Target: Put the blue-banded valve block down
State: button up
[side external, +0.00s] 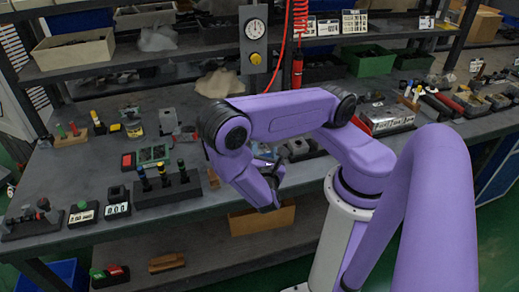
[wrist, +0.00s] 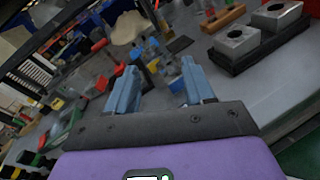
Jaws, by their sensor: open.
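My gripper (wrist: 159,67) is open in the wrist view, with its two blue-grey fingers apart and nothing clearly held between them. In the side external view its end is low over the bench's front edge and partly hidden by my arm. Two silver valve blocks with round holes, a nearer one (wrist: 236,41) and a farther one (wrist: 277,14), sit on a dark tray (wrist: 262,48) to the right of the fingers. Grey blocks (side external: 298,146) also show beside my arm in the side external view. I cannot make out a blue band on any of these blocks.
A black rack (side external: 166,192) with upright banded cylinders stands left of my arm on the grey bench (side external: 95,165). A silver-and-black box (side external: 386,119) lies to the right. Bins fill the shelves behind.

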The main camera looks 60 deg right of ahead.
aim_at(268, 155)
jog(key=d+f+n+t+y, duration=0.1)
jog(key=f+n, duration=0.1)
jog(key=d+f+n+t, duration=0.2)
jog(key=n, duration=0.1)
jog(key=w+d+f+n+t+y, duration=0.1)
jog(key=d+f+n+t, duration=0.1)
jog(key=shift+w+d+y, duration=0.1)
jog(key=shift+d+y, duration=0.15)
jog(key=shift+y, duration=0.05)
jog(key=shift+x, duration=3.8)
jog(key=shift+r, duration=0.1)
jog(key=shift+a, duration=0.1)
grip_shut()
